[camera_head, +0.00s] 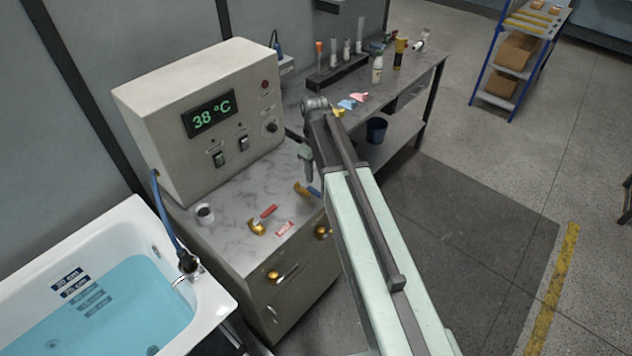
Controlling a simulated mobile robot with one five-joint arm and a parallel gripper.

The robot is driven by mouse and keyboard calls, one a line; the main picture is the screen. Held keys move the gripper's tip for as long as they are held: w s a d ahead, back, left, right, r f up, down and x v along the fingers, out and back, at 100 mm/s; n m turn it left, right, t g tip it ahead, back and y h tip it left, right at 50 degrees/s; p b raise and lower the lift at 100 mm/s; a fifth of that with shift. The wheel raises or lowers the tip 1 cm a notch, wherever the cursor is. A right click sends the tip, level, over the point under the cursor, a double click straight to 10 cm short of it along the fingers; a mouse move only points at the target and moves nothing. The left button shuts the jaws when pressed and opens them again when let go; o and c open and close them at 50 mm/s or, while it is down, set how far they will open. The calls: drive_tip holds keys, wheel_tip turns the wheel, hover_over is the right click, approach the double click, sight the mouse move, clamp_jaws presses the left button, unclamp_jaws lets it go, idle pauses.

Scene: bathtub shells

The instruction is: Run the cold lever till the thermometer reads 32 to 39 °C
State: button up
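The thermometer display (209,114) on the beige box reads 38 °C in green digits. On the marble top below it is a gold tap with a red lever (268,211), beside a red label. To its right is a second gold tap (300,189) with a blue lever (314,192), the cold one by its colour. My gripper (309,180) points down from the end of my arm, just above and beside the blue lever. I cannot tell if it touches the lever, and its fingers are too small to read.
The white bathtub (222,303) at lower left holds blue water, with depth labels on its wall. A blue hose (164,212) runs from the box to the tub spout. A white cup (205,214) stands on the marble. A cluttered workbench (300,92) stands behind.

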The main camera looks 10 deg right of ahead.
sight(315, 191)
wheel_tip(315, 191, down, 8)
drive_tip(key=b, duration=0.8)
drive_tip(key=shift+f, duration=0.1)
clamp_jaws()
idle(0.8)
